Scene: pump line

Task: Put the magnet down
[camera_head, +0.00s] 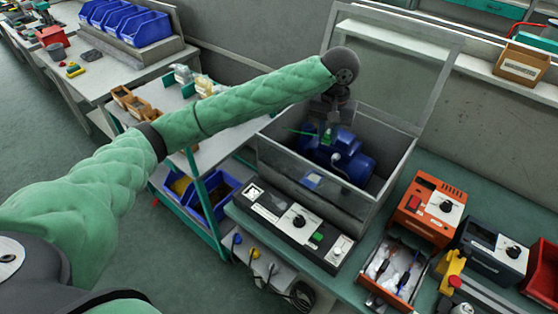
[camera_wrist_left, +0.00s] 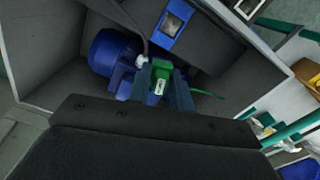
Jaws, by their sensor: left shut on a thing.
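My left gripper (camera_head: 329,125) reaches down into the open grey test box (camera_head: 393,204). In the left wrist view, its two fingers (camera_wrist_left: 161,92) are shut on a small green piece (camera_wrist_left: 163,71), which appears to be the magnet. The green piece also shows at the gripper in the head view (camera_head: 327,137). A thin green rod or strip (camera_wrist_left: 207,94) sticks out beside it. A blue pump (camera_head: 354,164) lies in the box, just below the gripper; I cannot tell whether the magnet touches it. My right gripper is not in view.
The box's framed lid (camera_head: 445,75) stands open behind. A control panel (camera_head: 296,217) is in front. An orange unit (camera_head: 430,208), a dark unit (camera_head: 491,252) and an open tray (camera_head: 372,288) stand to the right. A trolley with blue bins (camera_head: 217,184) is on the left.

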